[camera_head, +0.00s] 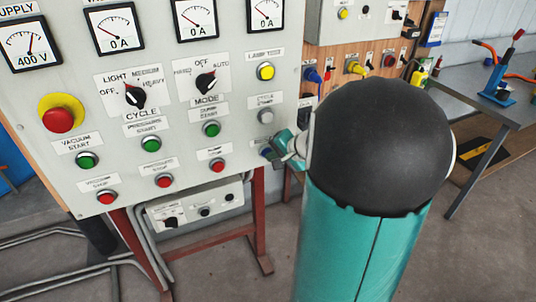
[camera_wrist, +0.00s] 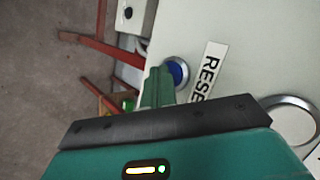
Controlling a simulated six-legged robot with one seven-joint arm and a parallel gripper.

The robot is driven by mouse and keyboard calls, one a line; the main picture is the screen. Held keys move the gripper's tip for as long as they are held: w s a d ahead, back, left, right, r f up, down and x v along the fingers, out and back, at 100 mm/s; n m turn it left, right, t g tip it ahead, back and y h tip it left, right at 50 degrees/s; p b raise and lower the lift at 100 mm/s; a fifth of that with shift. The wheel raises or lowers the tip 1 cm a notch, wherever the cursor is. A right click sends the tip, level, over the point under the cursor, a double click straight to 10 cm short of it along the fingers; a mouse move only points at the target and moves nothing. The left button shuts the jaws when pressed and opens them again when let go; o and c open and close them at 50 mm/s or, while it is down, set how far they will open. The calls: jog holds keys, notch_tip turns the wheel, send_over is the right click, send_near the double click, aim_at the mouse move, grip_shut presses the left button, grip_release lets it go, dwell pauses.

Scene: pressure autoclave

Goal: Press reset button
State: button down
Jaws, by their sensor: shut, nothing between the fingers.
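The reset button (camera_wrist: 180,71) is blue with a metal ring, beside a white label reading "RESE", the rest of it hidden, in the wrist view. In the head view the blue button (camera_head: 265,153) shows small at the lower right of the grey control panel (camera_head: 225,100), partly hidden by my gripper. My gripper (camera_wrist: 160,82) is shut and empty, its green fingertips just beside the button in the wrist view. In the head view my gripper (camera_head: 283,146) is at the panel's right edge, mostly hidden by my arm. I cannot tell whether the tips touch the button.
A white button (camera_head: 265,116) and a yellow lamp (camera_head: 265,71) sit above it. A red stop button (camera_head: 217,165) and green start button (camera_head: 211,129) are to the left. A red emergency stop (camera_head: 58,119) is far left. A workbench (camera_head: 465,105) stands at right.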

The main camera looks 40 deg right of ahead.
dwell(0.3)
jog(key=shift+s+a, duration=0.25)
jog(key=shift+s, duration=0.55)
jog(key=shift+s+a, duration=0.25)
jog(key=shift+s, duration=0.55)
jog(key=shift+s+a, duration=0.25)
jog(key=shift+s, duration=0.55)
jog(key=shift+s+a, duration=0.25)
jog(key=shift+s, duration=0.55)
jog(key=s+a+r+n+g, duration=0.1)
jog(key=a+r+n, duration=0.15)
jog(key=a, duration=0.45)
jog(key=s+a+r+n+g+y, duration=0.15)
jog(key=a+n, duration=0.25)
jog(key=a, duration=0.4)
jog(key=a+r+n+g, duration=0.2)
jog(key=a+n, duration=0.1)
jog(key=a, duration=0.4)
jog(key=s+a+r+n+h, duration=0.2)
jog(key=s+a+n, duration=0.2)
jog(key=s+a, duration=0.1)
jog(key=shift+s+r+n+h, duration=0.35)
jog(key=shift+s, duration=0.2)
